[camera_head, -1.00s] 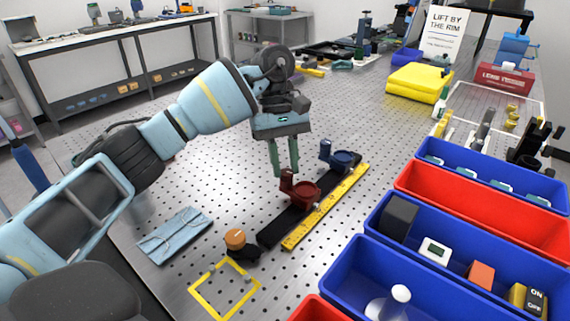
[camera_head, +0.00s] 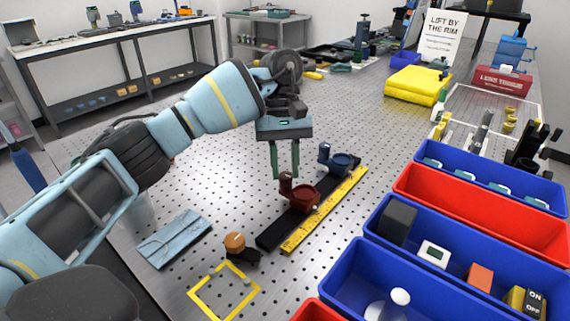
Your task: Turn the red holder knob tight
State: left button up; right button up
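The red holder (camera_head: 303,196) sits on a black rail (camera_head: 272,234) on the perforated metal table. Its knob (camera_head: 287,181) stands up on the holder's left side. My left gripper (camera_head: 285,174) comes from above with its two green fingers pointing down at the knob. The fingertips are at or just above the knob; whether they touch it I cannot tell. A narrow gap shows between the fingers. A blue holder (camera_head: 341,160) sits farther along the same rail. My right gripper does not show.
A yellow ruler (camera_head: 324,209) lies along the rail's right side. An orange-topped knob piece (camera_head: 236,241) and a yellow square outline (camera_head: 224,291) are in front. A blue folded cloth (camera_head: 174,238) lies left. Blue and red bins (camera_head: 484,207) fill the right.

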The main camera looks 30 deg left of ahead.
pick_arm(q)
jog(key=o, duration=0.4)
jog(key=shift+p+v, duration=0.75)
jog(key=shift+v, duration=3.2)
jog(key=shift+s+f, duration=0.1)
jog(key=shift+f, duration=0.05)
